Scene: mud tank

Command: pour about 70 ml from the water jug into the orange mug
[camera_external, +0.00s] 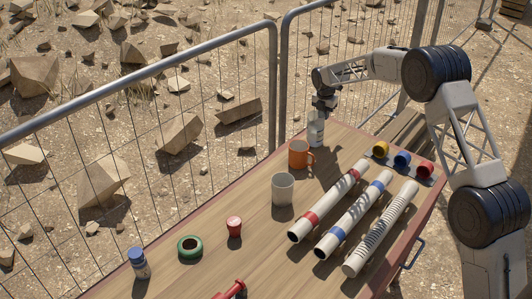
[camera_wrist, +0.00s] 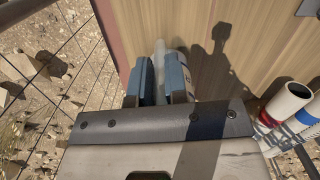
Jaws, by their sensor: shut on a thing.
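The water jug (camera_external: 316,136), seemingly the pale, narrow container with a label, is upright at the far end of the table. My gripper (camera_external: 320,111) is shut on its upper part from above. In the wrist view, the jug (camera_wrist: 160,47) shows as a pale shape between the fingers of my gripper (camera_wrist: 162,72), mostly hidden by them. I cannot tell whether its base touches the table, nor see its water. The orange mug (camera_external: 296,160) stands upright just in front of the jug, its handle to the right. I cannot see how full it is.
A grey cup (camera_external: 283,191) stands in front of the mug. Three long tubes (camera_external: 352,215) lie to the right, with yellow, blue and red round pieces (camera_external: 402,160) behind them. A red-topped pot, green ring and blue-capped bottle stand nearer. A wire fence (camera_external: 190,130) runs along the left.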

